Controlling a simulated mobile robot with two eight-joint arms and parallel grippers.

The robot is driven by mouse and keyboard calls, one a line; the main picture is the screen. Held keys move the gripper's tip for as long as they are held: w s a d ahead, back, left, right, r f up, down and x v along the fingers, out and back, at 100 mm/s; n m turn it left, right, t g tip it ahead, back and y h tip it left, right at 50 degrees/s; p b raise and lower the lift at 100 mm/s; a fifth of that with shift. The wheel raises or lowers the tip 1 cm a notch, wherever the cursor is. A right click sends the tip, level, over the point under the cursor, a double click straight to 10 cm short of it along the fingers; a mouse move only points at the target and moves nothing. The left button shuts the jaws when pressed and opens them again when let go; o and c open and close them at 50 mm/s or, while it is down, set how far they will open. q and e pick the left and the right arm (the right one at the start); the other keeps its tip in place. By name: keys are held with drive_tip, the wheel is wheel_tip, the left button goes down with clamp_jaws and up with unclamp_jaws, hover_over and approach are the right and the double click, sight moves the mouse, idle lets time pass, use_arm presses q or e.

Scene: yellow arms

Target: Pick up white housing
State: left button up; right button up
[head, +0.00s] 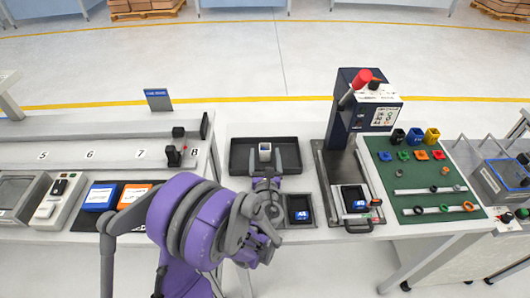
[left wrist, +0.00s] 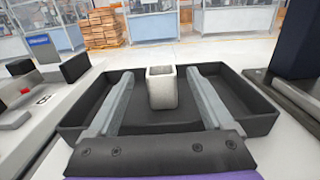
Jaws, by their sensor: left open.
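The white housing (head: 265,152) is a small, hollow, open-topped block standing upright in a dark tray (head: 236,160). In the left wrist view the housing (left wrist: 161,88) stands between the far parts of the two grey fingers, with a gap on each side. My left gripper (head: 264,160) is open over the tray (left wrist: 75,118), one finger on each side of the housing. The left wrist view also shows its open fingers (left wrist: 160,90). The housing's lower edge is close to the tray floor. My right gripper is not in view.
A press with a red knob (head: 361,78) stands right of the tray. A smaller tray with a dark blue-labelled part (head: 301,208) lies in front. A green board (head: 425,170) with coloured parts is farther right. Blue and orange bins (head: 100,196) are at the left.

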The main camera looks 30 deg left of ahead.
sight(265, 152)
use_arm(q)
drive_tip(key=x, duration=0.4)
drive_tip(key=shift+d+f+p, duration=0.1)
drive_tip(key=shift+p, duration=0.2)
clamp_jaws()
